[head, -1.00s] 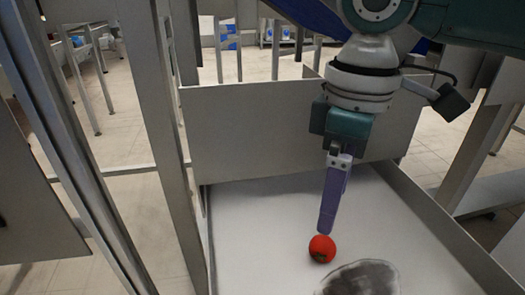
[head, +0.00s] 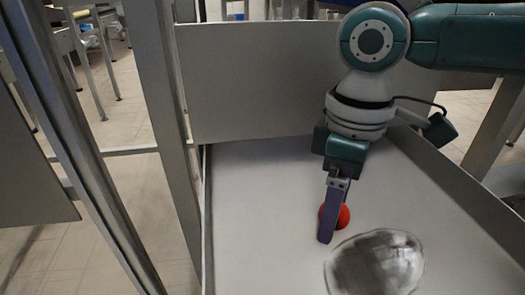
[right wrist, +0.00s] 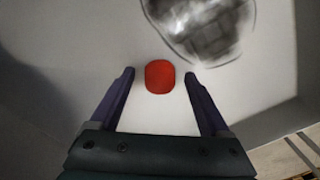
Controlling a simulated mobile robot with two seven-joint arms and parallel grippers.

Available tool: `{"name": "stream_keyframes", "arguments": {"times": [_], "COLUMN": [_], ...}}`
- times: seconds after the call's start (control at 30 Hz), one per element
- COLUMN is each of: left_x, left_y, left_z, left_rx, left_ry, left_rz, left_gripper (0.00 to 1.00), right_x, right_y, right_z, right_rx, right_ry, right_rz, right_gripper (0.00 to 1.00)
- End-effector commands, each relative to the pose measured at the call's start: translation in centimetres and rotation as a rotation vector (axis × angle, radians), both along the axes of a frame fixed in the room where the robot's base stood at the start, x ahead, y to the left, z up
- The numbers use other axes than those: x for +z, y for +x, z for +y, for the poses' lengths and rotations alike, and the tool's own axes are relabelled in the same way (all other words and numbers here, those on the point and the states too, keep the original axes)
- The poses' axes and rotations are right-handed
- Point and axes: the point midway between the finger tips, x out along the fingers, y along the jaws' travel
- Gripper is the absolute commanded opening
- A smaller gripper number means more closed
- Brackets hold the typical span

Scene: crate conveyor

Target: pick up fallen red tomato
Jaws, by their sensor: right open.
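The red tomato (head: 343,217) lies on the pale floor of a walled tray, partly hidden behind my right gripper (head: 326,238) in the head view. In the right wrist view the tomato (right wrist: 160,77) sits between and just beyond the open fingertips of my right gripper (right wrist: 159,74), with a gap on both sides. The fingers do not grip it. My left gripper is not in view.
A grey, blurred rounded object or patch (head: 375,264) lies on the tray floor close to the tomato; it also shows in the right wrist view (right wrist: 205,28). Tray walls (head: 260,85) rise at the back and right. A metal post (head: 165,130) stands at the left.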

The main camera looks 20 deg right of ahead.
Motion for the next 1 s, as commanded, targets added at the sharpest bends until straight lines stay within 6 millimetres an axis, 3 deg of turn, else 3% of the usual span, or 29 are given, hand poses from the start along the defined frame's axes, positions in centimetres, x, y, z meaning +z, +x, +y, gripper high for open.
{"name": "stream_keyframes", "arguments": {"times": [0.13,0.83,1.0], "left_x": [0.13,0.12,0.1], "left_y": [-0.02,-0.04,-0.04], "left_z": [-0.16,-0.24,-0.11], "left_rx": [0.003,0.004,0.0], "left_ry": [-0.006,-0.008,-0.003], "left_rz": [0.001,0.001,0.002], "left_gripper": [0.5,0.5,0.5], "right_x": [0.15,0.17,0.17], "right_y": [0.0,0.01,0.02], "right_z": [0.01,0.0,0.01], "right_rx": [0.0,0.0,0.0], "right_ry": [0.0,0.001,0.001], "right_rz": [0.0,-0.001,-0.001], "right_gripper": [0.79,0.0,0.0]}}
